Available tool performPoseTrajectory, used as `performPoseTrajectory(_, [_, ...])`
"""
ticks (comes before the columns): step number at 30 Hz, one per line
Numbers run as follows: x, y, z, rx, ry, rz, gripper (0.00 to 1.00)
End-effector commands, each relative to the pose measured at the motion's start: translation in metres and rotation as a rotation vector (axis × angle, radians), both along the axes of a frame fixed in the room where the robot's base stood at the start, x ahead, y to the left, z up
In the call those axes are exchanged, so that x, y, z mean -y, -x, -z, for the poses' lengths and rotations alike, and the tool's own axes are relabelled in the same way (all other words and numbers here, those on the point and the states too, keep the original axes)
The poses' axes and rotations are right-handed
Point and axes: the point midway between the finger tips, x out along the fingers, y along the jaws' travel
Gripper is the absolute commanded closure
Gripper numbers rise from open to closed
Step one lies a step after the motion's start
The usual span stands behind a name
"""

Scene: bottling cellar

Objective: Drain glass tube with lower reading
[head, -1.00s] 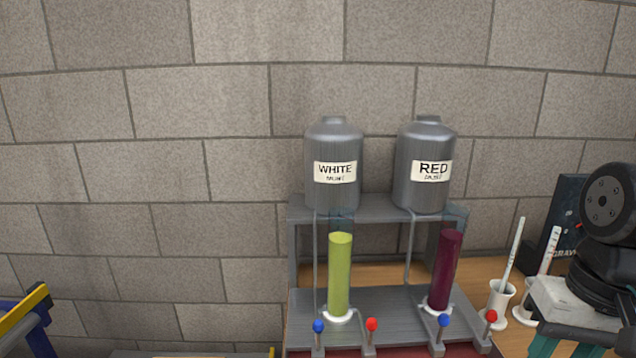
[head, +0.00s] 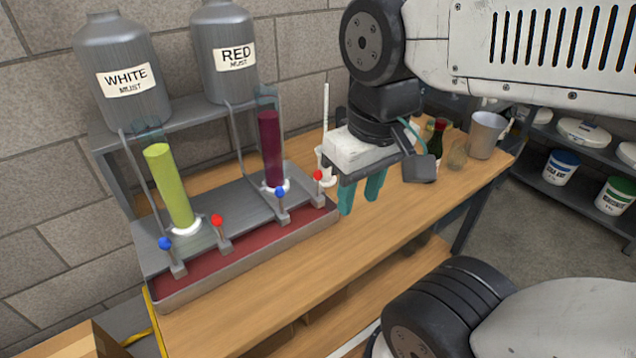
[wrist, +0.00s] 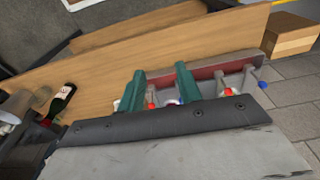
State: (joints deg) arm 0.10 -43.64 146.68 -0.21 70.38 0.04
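Two upright glass tubes stand on a grey rack: one holds yellow-green liquid (head: 170,185) under the WHITE MUST tank (head: 118,95), the other dark red liquid (head: 271,150) under the RED MUST tank (head: 225,60). Both have a clear part above the liquid; I cannot read any scale. In front of the white tube are levers with a blue knob (head: 165,243) and a red knob (head: 217,220). In front of the red tube are another blue knob (head: 280,192) and red knob (head: 318,174). My gripper (head: 360,200) is open and empty, right of the rack, teal fingers down.
A red-floored tray (head: 245,258) runs below the levers. A white thermometer-like stick (head: 326,120) stands behind my gripper. A dark bottle (head: 435,145) and a grey cup (head: 487,135) stand further right. The wooden bench (head: 300,270) is clear in front. Shelves with tubs (head: 561,167) are at right.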

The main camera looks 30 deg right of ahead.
Motion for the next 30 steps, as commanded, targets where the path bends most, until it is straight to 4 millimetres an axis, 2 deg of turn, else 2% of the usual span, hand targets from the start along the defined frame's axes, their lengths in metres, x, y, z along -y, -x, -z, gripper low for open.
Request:
performPoseTrajectory(11, [0.000, 0.000, 0.000, 0.000, 0.000, 0.000, 0.66])
performPoseTrajectory(12, [0.000, 0.000, 0.000, 0.000, 0.000, 0.000, 0.68])
performPoseTrajectory(15, [0.001, -0.001, 0.001, -0.006, -0.001, 0.005, 0.96])
performPoseTrajectory(16, [0.001, -0.001, 0.002, -0.012, -0.001, 0.007, 1.00])
performPoseTrajectory(19, [0.003, -0.005, 0.008, -0.049, -0.001, 0.016, 1.00])
performPoseTrajectory(23, [0.008, -0.024, 0.012, -0.108, -0.001, 0.039, 1.00])
performPoseTrajectory(30, [0.025, -0.086, 0.016, -0.187, 0.006, 0.077, 1.00])
